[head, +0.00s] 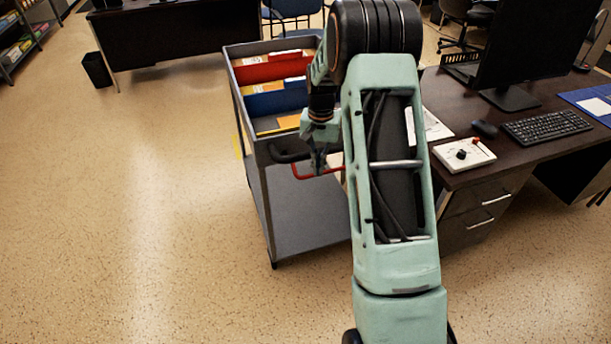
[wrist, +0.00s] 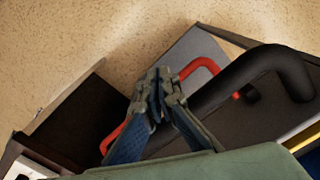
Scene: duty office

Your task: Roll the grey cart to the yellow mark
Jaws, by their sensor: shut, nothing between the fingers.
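The grey cart (head: 305,212) stands left of the desk, with folders in its top tray. A black handle (head: 288,155) and a red bar handle (head: 305,175) are at its near end. My gripper (head: 319,168) is at the red handle, with its fingers shut. In the wrist view the red handle (wrist: 203,66) runs behind my closed fingertips (wrist: 159,80), and the black handle (wrist: 255,72) is to their right. I cannot tell whether the fingers touch the red handle.
A dark desk (head: 463,112) with a keyboard (head: 547,127), monitor and small white box (head: 463,155) stands close on the right. Another desk (head: 175,38) and a black bin (head: 97,69) are at the back left. The floor left of the cart is clear.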

